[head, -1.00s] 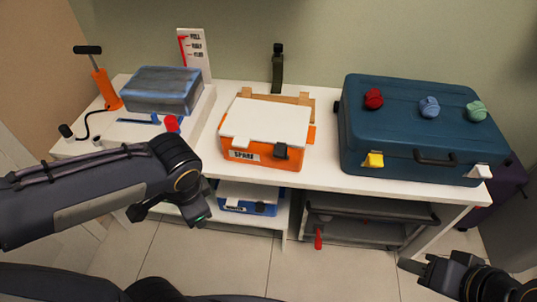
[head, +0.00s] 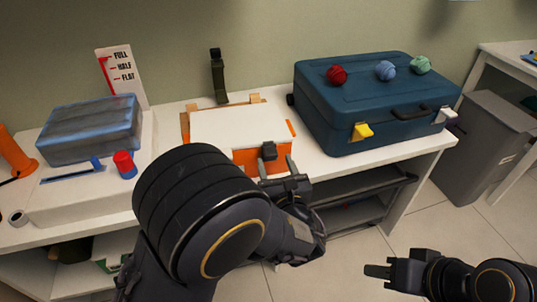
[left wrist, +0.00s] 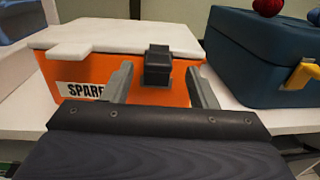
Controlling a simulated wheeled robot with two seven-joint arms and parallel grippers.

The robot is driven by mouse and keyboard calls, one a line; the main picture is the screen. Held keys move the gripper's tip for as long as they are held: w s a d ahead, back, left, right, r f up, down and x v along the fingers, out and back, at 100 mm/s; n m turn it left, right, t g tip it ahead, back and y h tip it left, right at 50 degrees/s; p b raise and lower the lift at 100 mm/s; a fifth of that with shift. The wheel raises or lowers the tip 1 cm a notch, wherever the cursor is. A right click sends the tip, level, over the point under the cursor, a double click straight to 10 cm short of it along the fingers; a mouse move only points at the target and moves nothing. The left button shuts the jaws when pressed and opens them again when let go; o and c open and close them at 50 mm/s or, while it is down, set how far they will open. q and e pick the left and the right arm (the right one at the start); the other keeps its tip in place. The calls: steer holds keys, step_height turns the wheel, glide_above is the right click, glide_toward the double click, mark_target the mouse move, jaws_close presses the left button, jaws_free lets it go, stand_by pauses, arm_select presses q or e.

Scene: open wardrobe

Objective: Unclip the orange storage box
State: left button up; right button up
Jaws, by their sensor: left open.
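The orange storage box (head: 244,157) stands on the white bench with a white lid (head: 237,126) on top. In the left wrist view its orange front (left wrist: 179,92) carries a SPARE label (left wrist: 85,91). A black clip (left wrist: 158,64) sits at the lid's front edge and hangs over the front; it also shows in the head view (head: 269,151). My left gripper (head: 277,166) is open, its two fingers either side of the clip with gaps, in front of the box. My right gripper (head: 379,271) is low at the right, away from the box; its jaw gap is unclear.
A blue suitcase (head: 352,140) with a yellow catch (head: 362,131) stands close to the right of the box. A wrapped blue-grey bundle (head: 90,131) lies to the left, near a red-capped part (head: 124,163). A dark green upright object (head: 218,77) stands behind.

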mark_target(272, 157)
arm_select(q)
steer(key=x, duration=0.5)
steer(key=shift+a, duration=0.1)
steer(key=shift+c, duration=0.2)
